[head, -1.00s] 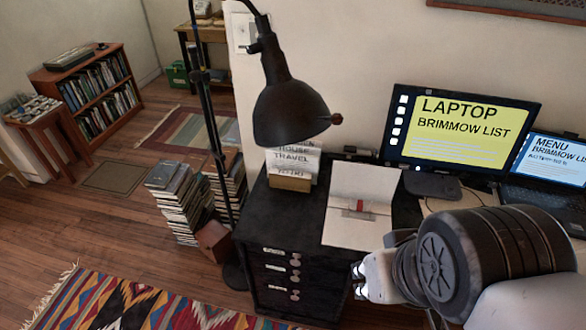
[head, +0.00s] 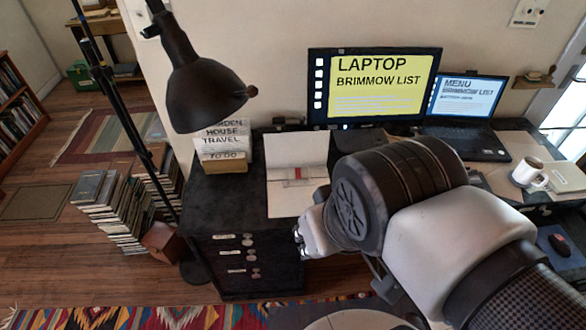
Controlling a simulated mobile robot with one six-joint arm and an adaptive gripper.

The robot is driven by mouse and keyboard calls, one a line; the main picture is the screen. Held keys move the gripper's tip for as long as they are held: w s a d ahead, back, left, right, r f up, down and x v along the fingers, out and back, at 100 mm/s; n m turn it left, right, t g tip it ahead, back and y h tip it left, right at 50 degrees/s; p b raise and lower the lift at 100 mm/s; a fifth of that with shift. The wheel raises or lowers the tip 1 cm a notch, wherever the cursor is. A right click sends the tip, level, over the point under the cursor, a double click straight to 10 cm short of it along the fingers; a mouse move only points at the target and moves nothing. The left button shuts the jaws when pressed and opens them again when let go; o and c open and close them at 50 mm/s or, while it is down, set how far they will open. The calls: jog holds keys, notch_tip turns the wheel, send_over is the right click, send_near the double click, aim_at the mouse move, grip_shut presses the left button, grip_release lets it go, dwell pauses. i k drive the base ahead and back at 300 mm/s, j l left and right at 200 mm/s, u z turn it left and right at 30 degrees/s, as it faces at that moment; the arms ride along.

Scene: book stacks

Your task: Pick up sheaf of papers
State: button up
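White sheets of paper (head: 297,152) lie open on the black drawer cabinet, with a small red and grey piece across their middle. This may be the sheaf of papers, but I cannot tell for sure. Other flat papers (head: 568,176) lie on the desk at the far right, by the mug. My gripper (head: 303,240) is at the lower middle, at the cabinet's front right side, apart from the sheets in the picture. Only a small part of it shows, and my wrist hides the rest.
A black lamp (head: 205,90) hangs over the cabinet (head: 225,205). A lettered card box (head: 223,145) stands beside the sheets. A monitor (head: 375,85), a laptop (head: 465,115) and a mug (head: 529,173) stand on the desk. Book stacks (head: 110,210) and a lamp pole are at left.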

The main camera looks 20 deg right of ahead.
aim_at(236, 143)
jog(key=i+l+z, duration=0.15)
jog(key=i+z, duration=0.2)
jog(key=i, duration=0.15)
jog(key=i+z, duration=0.4)
jog(key=i, duration=0.15)
